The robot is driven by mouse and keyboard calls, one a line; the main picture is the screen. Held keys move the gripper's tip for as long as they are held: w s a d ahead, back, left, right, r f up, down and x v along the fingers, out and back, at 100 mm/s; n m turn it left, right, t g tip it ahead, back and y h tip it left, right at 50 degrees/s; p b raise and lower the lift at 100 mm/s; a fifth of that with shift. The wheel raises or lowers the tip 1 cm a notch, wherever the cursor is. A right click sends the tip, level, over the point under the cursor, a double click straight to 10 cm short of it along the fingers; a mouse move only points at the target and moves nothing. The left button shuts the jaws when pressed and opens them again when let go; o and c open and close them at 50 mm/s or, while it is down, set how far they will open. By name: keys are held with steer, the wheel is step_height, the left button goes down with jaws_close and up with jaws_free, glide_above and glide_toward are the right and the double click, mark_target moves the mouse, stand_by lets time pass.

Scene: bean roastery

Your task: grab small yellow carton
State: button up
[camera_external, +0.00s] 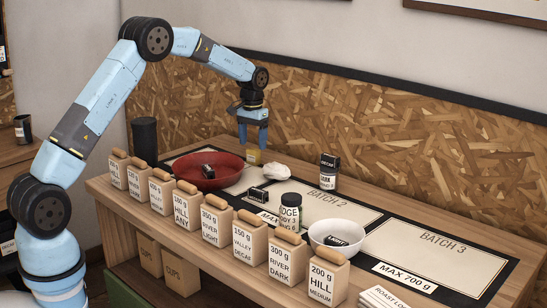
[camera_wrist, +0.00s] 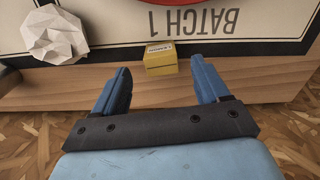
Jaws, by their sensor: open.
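The small yellow carton (camera_external: 254,157) stands at the back of the counter, just right of the red bowl in the external view. It also shows in the wrist view (camera_wrist: 160,59), near the counter's edge, below the "BATCH 1" lettering. My gripper (camera_external: 253,146) points down above the carton in the external view, and its fingers overlap the carton's upper part there. In the wrist view my gripper (camera_wrist: 161,77) is open, with one blue finger on each side and the carton ahead between them. Nothing is held. I cannot tell the exact height gap.
A crumpled white paper (camera_external: 275,171) lies right of the carton. The red bowl (camera_external: 193,179) with a dark packet is on the left. A dark jar (camera_external: 288,210), a white bowl (camera_external: 313,233) and a row of paper bags (camera_external: 246,238) stand nearer the front. The batch 3 mat (camera_external: 440,262) is mostly clear.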

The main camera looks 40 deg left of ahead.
mark_target(253, 149)
steer(key=f, duration=0.4)
steer(key=shift+w+a+f, duration=0.1)
steer(key=shift+w+f, duration=0.15)
steer(key=shift+f, duration=0.05)
steer(key=c, duration=1)
